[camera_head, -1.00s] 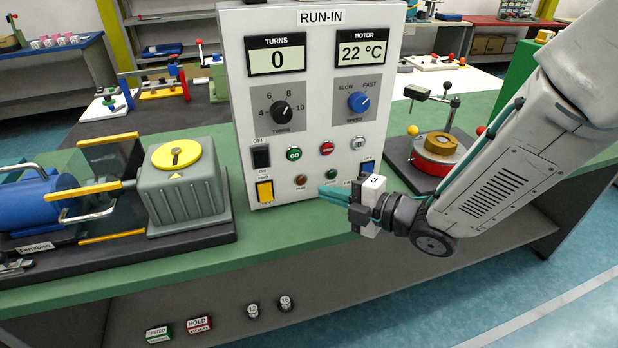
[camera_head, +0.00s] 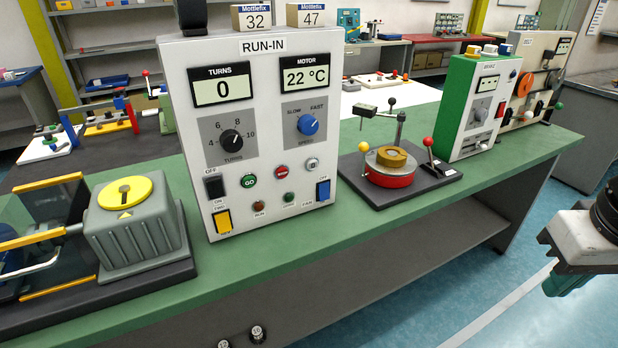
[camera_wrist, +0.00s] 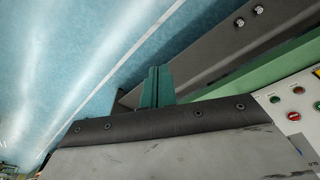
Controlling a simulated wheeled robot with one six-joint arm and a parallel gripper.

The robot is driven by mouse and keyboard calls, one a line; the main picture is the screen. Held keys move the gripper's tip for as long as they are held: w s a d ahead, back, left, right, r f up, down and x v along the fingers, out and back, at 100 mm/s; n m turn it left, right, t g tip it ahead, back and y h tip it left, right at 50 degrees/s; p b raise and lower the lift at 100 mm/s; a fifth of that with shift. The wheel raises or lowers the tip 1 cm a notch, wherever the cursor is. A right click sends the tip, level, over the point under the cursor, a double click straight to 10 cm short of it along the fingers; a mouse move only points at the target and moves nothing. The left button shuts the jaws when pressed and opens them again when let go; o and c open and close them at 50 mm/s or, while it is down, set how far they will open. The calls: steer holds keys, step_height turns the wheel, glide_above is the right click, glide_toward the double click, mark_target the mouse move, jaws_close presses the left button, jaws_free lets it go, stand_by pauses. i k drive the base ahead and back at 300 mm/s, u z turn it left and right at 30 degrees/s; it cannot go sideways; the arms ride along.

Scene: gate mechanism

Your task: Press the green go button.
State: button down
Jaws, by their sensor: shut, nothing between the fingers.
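The green GO button (camera_head: 249,181) is on the front of the white RUN-IN panel (camera_head: 255,115), left of the red STOP button (camera_head: 282,172). In the wrist view, the GO button (camera_wrist: 275,99) shows small at the lower right, beside the red STOP button (camera_wrist: 293,115). My gripper (camera_head: 566,284) is at the right edge of the head view, in front of the bench and well apart from the panel. Its teal fingers (camera_wrist: 157,87) are shut and empty in the wrist view. Nothing covers the button in the head view.
A black switch (camera_head: 215,187), a yellow switch (camera_head: 222,221) and a blue switch (camera_head: 323,190) surround the buttons. A grey gearbox (camera_head: 137,238) stands left of the panel. A red fixture (camera_head: 390,178) stands right of it. The floor before the bench is clear.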

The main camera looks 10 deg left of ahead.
mark_target(249, 180)
steer(key=z, duration=2)
steer(key=k, duration=1.7)
steer(key=u, duration=1.9)
